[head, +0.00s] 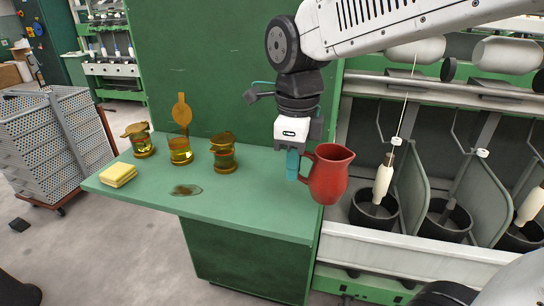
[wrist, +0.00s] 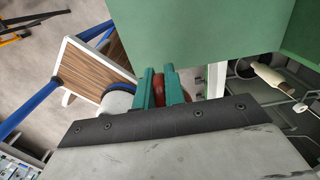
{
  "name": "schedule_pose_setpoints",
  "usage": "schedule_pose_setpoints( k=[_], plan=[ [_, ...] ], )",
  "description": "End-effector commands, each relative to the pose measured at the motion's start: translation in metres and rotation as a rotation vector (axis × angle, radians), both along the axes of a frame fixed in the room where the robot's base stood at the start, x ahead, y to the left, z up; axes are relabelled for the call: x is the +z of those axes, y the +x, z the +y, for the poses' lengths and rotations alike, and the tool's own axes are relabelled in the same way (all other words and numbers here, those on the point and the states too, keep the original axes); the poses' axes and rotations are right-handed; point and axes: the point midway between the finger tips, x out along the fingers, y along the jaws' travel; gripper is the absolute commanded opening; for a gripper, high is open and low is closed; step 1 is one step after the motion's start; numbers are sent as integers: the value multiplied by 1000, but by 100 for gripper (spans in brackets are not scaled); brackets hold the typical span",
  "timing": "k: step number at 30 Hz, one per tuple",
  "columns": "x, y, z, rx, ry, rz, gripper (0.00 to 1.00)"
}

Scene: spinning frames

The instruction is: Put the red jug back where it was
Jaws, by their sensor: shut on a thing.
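The red jug (head: 330,174) is upright at the right end of the green bench top (head: 255,213), with its handle to the left. My gripper (head: 293,168) points down and is shut on the jug's handle. In the head view the jug overlaps the bench's right edge and the spinning frame behind; its base shows no clear contact with the bench. In the wrist view my gripper (wrist: 160,85) has its teal fingers shut with a bit of the red jug (wrist: 159,90) between them. Most of the jug is hidden there.
Several amber pots, one of them (head: 224,153), stand on the bench's left half. A yellow sponge (head: 118,175) and a brown spill (head: 186,190) lie nearer the front. The bench is bare between spill and jug.

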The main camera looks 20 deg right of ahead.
Motion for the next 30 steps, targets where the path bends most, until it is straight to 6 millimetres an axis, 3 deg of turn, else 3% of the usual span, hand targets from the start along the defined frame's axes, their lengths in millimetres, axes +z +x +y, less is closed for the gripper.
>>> schedule_pose_setpoints(
  k=[9,15,23,30],
  plan=[
    [-9,81,4,1,-1,3,0],
    [-12,125,7,2,0,1,0],
    [-16,143,9,4,0,1,0],
    [-45,142,9,4,-1,3,0]
  ],
)
